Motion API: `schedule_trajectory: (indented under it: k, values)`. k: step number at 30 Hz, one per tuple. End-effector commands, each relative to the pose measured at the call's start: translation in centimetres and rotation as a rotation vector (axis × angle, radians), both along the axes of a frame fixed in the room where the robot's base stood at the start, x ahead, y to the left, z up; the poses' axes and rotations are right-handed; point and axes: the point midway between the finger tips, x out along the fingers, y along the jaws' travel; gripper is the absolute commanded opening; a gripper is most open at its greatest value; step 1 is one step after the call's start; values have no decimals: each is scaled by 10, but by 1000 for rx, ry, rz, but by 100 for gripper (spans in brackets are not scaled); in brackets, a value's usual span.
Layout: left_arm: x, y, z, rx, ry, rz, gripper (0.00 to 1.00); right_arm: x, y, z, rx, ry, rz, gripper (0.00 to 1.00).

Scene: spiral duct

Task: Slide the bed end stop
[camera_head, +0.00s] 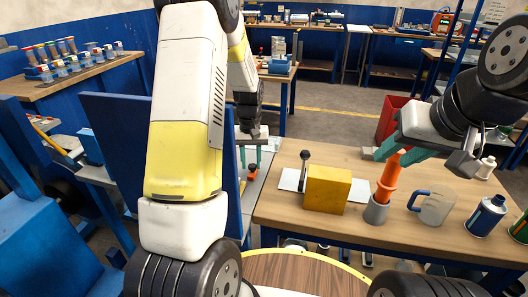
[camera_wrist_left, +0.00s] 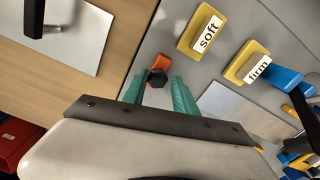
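The end stop (camera_head: 252,171) is a small orange block with a black knob on the grey machine bed, left of the wooden table.
The yellow "soft" (camera_wrist_left: 202,27) and "firm" (camera_wrist_left: 247,66) blocks are on the bed. The wooden table (camera_head: 290,215) carries a yellow block (camera_head: 327,189), a black-knobbed lever (camera_head: 303,168), a grey cup (camera_head: 376,210), a mug (camera_head: 436,207) and cans (camera_head: 486,214).

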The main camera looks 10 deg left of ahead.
Motion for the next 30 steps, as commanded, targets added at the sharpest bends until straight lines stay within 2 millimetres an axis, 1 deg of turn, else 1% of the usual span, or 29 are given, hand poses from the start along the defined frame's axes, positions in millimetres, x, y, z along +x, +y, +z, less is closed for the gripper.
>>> schedule_trajectory:
  k: [1,2,10,13,17,21,24,27,30]
  values:
    - [1,1,0,0,-2,2,44,0,0,0,0,0,0,36]
    - [0,1,0,0,-2,2,48,0,0,0,0,0,0,36]
    - [0,0,0,-1,0,1,48,0,0,0,0,0,0,36]
    - [0,-1,4,-2,-1,1,48,0,0,0,0,0,0,36]
    - [1,0,22,-1,-4,1,48,0,0,0,0,0,0,36]
    - [1,0,47,-1,-4,1,48,0,0,0,0,0,0,36]
    - [1,0,62,-1,-4,1,48,0,0,0,0,0,0,36]
    - [1,0,73,0,-3,1,48,0,0,0,0,0,0,36]
    - [0,0,77,-1,-2,1,48,0,0,0,0,0,0,36]
